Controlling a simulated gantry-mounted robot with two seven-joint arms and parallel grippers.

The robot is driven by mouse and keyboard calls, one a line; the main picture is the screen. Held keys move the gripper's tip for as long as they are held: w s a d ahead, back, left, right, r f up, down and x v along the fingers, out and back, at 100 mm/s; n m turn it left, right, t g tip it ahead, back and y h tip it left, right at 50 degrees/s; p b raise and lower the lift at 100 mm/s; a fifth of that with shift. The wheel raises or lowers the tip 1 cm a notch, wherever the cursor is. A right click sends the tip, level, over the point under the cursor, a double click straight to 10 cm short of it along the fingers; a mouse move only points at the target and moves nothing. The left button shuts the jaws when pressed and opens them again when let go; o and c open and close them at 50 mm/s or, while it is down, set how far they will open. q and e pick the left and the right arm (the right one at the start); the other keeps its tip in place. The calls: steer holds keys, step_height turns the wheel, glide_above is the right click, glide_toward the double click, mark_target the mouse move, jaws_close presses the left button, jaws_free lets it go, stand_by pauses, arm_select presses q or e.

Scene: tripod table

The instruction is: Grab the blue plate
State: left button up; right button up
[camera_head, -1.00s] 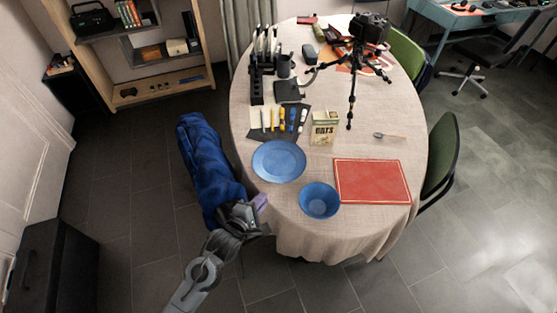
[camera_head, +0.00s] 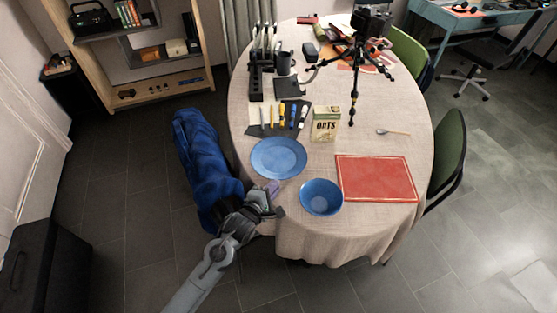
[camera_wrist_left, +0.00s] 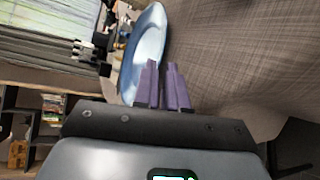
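The blue plate (camera_head: 278,157) lies flat on the near left part of the table, close to the edge. In the left wrist view the plate (camera_wrist_left: 150,42) shows edge-on at a slant, just beyond the fingers. My left gripper (camera_head: 272,188) is at the table's near left edge, just below the plate's near rim in the head view. Its two purple fingers (camera_wrist_left: 163,85) are a narrow gap apart, with nothing seen between them. The left finger overlaps the plate in the wrist view; I cannot tell whether they touch. My right gripper is not in view.
A blue bowl (camera_head: 321,196) stands right of the gripper, beside a red placemat (camera_head: 376,178). An oats box (camera_head: 325,124) and several markers (camera_head: 291,116) lie beyond the plate. A tripod (camera_head: 354,80) stands further back. A blue-covered chair (camera_head: 205,165) is left of the table.

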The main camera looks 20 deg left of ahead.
mark_target(282, 179)
arm_select(q)
steer(key=b+x, duration=0.1)
steer(key=x, duration=0.3)
steer(key=shift+w+d, duration=0.1)
jaws_close()
steer(key=shift+r, duration=0.25)
